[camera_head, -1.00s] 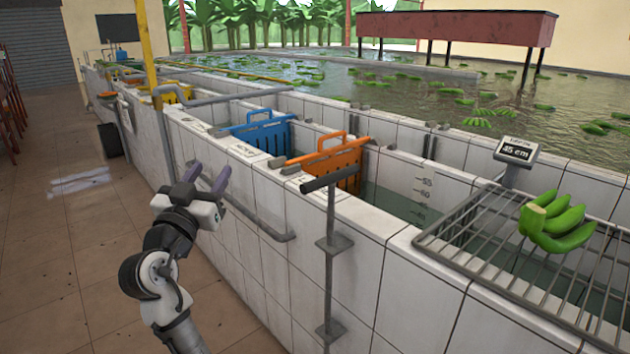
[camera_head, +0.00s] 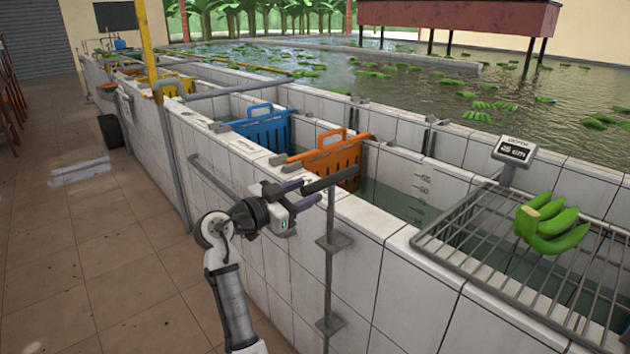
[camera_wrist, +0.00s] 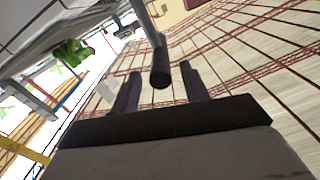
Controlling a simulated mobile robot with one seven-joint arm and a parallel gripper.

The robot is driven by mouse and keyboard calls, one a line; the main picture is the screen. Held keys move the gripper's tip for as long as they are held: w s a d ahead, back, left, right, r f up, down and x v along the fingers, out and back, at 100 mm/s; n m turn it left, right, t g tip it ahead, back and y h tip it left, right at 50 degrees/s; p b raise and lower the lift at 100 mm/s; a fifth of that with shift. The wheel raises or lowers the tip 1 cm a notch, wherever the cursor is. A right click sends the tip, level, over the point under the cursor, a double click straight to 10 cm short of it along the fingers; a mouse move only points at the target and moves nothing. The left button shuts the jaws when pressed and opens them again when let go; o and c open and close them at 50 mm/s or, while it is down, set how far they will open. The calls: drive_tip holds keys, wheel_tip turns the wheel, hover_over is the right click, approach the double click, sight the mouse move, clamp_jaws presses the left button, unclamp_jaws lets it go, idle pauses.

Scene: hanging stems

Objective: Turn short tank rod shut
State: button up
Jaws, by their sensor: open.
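The short tank rod (camera_head: 329,240) stands upright on brackets on the outer face of the tiled tank wall. A dark bar handle (camera_head: 340,178) crosses its top. My gripper (camera_head: 310,193) is at the handle's left end, with its purple fingers open and pointing right. In the wrist view, the handle's round end (camera_wrist: 160,76) lies between my open fingers (camera_wrist: 159,70), with a visible gap on both sides. I cannot tell how deep it sits between them.
An orange slatted gate (camera_head: 338,160) and a blue gate (camera_head: 265,132) stand in the channel behind. A metal rack (camera_head: 470,250) with green bananas (camera_head: 550,225) and a small display (camera_head: 514,150) are at right.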

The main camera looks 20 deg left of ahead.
sight(315, 187)
drive_tip(key=shift+p+x, duration=0.4)
drive_tip(key=shift+x, duration=1.55)
clamp_jaws()
